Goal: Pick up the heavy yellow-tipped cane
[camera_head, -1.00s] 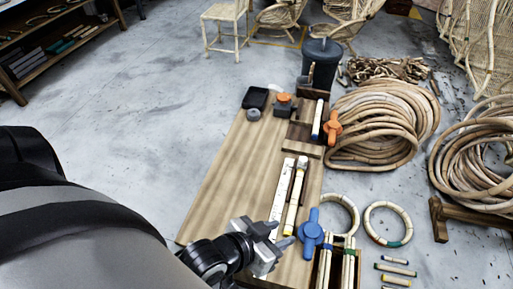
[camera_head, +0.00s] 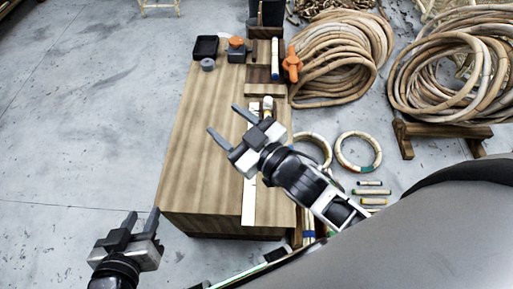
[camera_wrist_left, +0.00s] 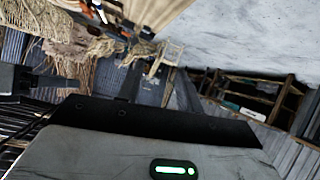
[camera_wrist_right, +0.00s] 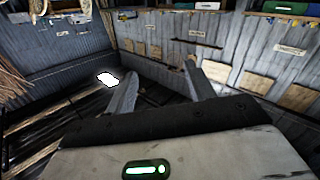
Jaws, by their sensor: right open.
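The pale end of a cane (camera_head: 267,103) shows on the right part of the wooden bench, just beyond my right gripper. The rest of that cane, including any yellow tip, is hidden behind the gripper and arm. My right gripper (camera_head: 224,120) is open and empty above the bench, fingers pointing to the upper left. My left gripper (camera_head: 142,213) is open and empty, off the bench's near left corner. Both grippers' fingers also show in their wrist views, with nothing between them.
A white strip (camera_head: 249,202) lies on the bench (camera_head: 198,150), whose left part is bare. A black tray (camera_head: 205,47), an orange-topped tool (camera_head: 237,49) and an orange clamp (camera_head: 292,64) are at the back. Coiled rattan (camera_head: 335,60) and short canes (camera_head: 372,192) lie on the floor right.

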